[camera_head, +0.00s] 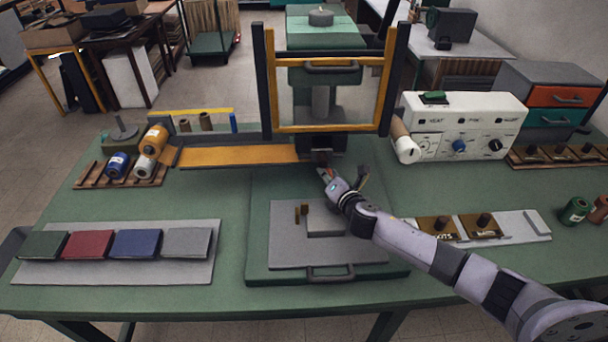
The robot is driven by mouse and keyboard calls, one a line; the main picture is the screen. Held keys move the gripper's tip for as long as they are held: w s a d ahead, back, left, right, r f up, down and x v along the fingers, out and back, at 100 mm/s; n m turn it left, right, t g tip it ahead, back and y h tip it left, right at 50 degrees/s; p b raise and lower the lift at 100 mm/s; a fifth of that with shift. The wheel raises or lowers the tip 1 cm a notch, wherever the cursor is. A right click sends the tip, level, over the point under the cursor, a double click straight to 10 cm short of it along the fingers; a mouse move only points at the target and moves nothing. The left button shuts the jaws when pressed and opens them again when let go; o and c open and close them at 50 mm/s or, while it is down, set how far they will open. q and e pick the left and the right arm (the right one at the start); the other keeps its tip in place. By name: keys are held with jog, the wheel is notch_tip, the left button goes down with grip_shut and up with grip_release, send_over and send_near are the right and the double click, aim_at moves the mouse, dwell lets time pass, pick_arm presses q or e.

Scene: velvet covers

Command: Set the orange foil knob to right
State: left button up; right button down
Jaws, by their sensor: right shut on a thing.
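My right gripper (323,171) reaches in from the lower right to the foot of the press. It is shut at a small dark part (322,157) near the right end of the orange strip (240,156); what it holds is too small to name. I cannot make out an orange knob. An orange foil roll (154,138) lies at the left. My left gripper is not in view.
A yellow and black press frame (268,90) stands behind my gripper. A grey plate (290,248) lies on the green base in front. Several cloth-covered books (88,243) lie at front left. Brown blocks (436,228) lie beside my forearm. The front right tabletop is partly clear.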

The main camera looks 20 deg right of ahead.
jog(key=s+d, duration=0.1)
jog(key=d, duration=0.3)
jog(key=s+d+b, duration=0.1)
jog(key=d, duration=0.4)
jog(key=s+d, duration=0.2)
jog(key=d, duration=0.2)
jog(key=shift+d+f+b, duration=0.1)
jog(key=shift+d+b, duration=0.05)
jog(key=shift+b, duration=0.15)
jog(key=shift+d, duration=0.4)
jog(key=c, duration=1.4)
grip_release()
jog(key=shift+s+d, duration=0.1)
jog(key=shift+d, duration=0.1)
jog(key=shift+o, duration=0.2)
jog(key=shift+a, duration=0.1)
jog(key=v, duration=1.2)
